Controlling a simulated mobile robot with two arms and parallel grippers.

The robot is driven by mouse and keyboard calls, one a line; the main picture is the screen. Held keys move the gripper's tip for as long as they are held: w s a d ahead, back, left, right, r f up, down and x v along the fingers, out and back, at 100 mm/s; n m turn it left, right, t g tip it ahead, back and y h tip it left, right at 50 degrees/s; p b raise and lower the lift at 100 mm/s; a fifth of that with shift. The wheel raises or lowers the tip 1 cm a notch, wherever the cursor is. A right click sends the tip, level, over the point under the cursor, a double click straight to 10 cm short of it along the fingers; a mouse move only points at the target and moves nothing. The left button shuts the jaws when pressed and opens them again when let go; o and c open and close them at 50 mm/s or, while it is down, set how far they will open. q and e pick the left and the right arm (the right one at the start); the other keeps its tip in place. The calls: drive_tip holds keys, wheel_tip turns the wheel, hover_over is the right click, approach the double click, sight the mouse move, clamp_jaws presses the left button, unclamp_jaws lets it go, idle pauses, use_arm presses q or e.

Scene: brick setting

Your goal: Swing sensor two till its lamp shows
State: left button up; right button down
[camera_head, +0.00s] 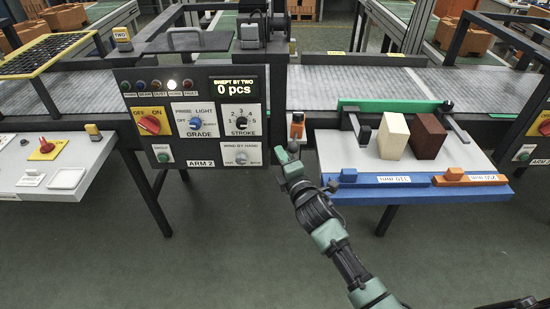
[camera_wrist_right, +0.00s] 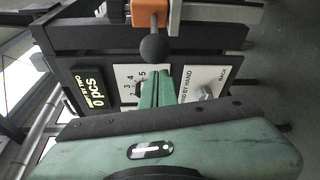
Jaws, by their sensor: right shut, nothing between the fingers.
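An orange block (camera_head: 297,120) sits on the conveyor's front edge, right of the ARM 2 panel (camera_head: 200,117). In the right wrist view the orange block (camera_wrist_right: 172,14) carries a grey stem with a black ball knob (camera_wrist_right: 153,48). It may be sensor two; I see no name on it. My right gripper (camera_head: 284,154) is just below and in front of it. Its green fingers (camera_wrist_right: 155,82) are shut and empty, their tips close to the ball; contact is unclear. On the panel's lamp row, one white lamp (camera_head: 172,85) is lit; the others look dim. My left gripper is out of view.
The panel has a red switch (camera_head: 149,125), a blue GRADE knob (camera_head: 195,123) and a STROKE dial (camera_head: 242,121). Right of my arm, a blue-edged table (camera_head: 350,193) holds a cream block (camera_head: 393,137) and a brown block (camera_head: 428,137). The conveyor (camera_head: 330,88) runs behind.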

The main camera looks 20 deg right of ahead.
sight(290, 152)
drive_tip(key=shift+s+d+r, duration=0.1)
drive_tip(key=shift+s+d, duration=0.1)
drive_tip(key=shift+d, duration=0.35)
drive_tip(key=shift+s+d+p, duration=0.55)
drive_tip(key=shift+d+p, duration=0.2)
drive_tip(key=shift+d, duration=0.15)
